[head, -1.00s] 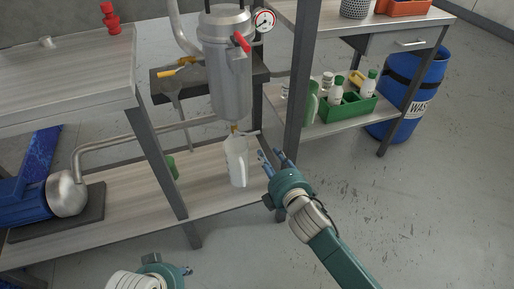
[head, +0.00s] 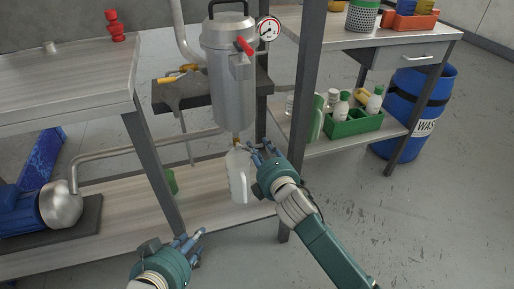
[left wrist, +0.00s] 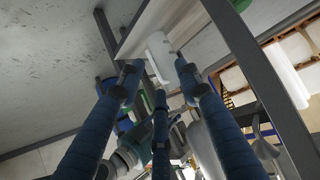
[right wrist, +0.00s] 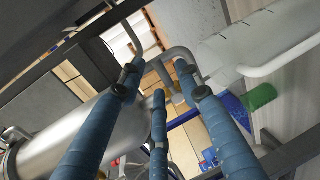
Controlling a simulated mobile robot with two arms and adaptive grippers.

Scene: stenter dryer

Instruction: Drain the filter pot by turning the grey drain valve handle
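The steel filter pot (head: 230,85) hangs upright, with a small brass outlet (head: 236,138) below it. A white jug (head: 238,178) stands under the outlet. My right gripper (head: 263,150) has its fingers spread just right of the outlet and jug top. In the head view I cannot make out the grey drain handle by the right fingers. The right wrist view shows a grey bent piece (right wrist: 178,57) by the spread fingertips; I cannot tell if it is the handle or if they touch. My left gripper (head: 188,241) is open and empty, low in front of the shelf.
A dark table post (head: 305,100) stands close right of my right gripper. A green crate with bottles (head: 352,124) sits on the right shelf. A blue motor pump (head: 40,206) is at lower left. A pressure gauge (head: 269,29) is beside the pot. The front floor is clear.

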